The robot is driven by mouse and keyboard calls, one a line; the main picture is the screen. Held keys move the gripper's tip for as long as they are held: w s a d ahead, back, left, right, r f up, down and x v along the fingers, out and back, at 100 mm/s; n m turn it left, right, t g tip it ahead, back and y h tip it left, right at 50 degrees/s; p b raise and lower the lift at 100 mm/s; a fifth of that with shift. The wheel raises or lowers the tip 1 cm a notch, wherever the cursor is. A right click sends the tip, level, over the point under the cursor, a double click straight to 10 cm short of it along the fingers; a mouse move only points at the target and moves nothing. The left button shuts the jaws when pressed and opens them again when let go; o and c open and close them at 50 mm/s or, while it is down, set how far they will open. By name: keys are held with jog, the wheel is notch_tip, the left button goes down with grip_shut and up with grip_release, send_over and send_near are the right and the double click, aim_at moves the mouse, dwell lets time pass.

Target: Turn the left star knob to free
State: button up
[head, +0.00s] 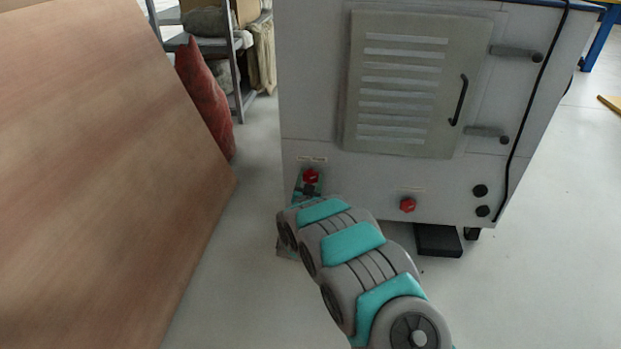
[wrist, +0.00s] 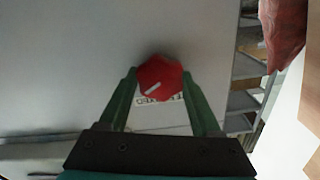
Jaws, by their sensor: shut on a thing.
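The left star knob (head: 311,176) is red and sits low on the left of the grey cabinet front (head: 350,180), under a small label. In the wrist view the knob (wrist: 159,77) is between the two green fingers of my gripper (wrist: 160,85), and a white mark shows slantwise on its face. My gripper is shut on the knob; in the head view my arm reaches up to it from below. A partly hidden label (wrist: 165,103) shows beside the knob in the wrist view, too blurred to read fully. A second red star knob (head: 408,205) sits to the right, clear of my gripper.
A louvred door (head: 400,85) with a black handle (head: 459,100) is above the knobs. Two black round fittings (head: 480,190) and a hanging black cable (head: 527,110) are at the right. A large brown panel (head: 90,180) leans close on the left.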

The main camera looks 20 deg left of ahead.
jog(key=shift+r+n+p, duration=0.1)
jog(key=shift+n+p, duration=0.2)
jog(key=shift+p, duration=0.05)
jog(key=n+p, duration=0.3)
jog(key=n, duration=0.1)
jog(key=shift+n, duration=0.4)
jog(key=n+p, duration=0.2)
jog(key=n, duration=0.4)
jog(key=shift+a, duration=0.15)
jog(key=n+p, duration=0.1)
jog(key=n, duration=0.5)
jog(key=shift+a+n, duration=0.1)
jog(key=shift+n, duration=0.3)
jog(key=n, duration=0.5)
jog(key=shift+f+n+p, duration=0.25)
jog(key=shift+n+p, duration=0.05)
jog(key=o, duration=1.4)
jog(key=shift+c, duration=0.2)
jog(key=shift+s, duration=0.15)
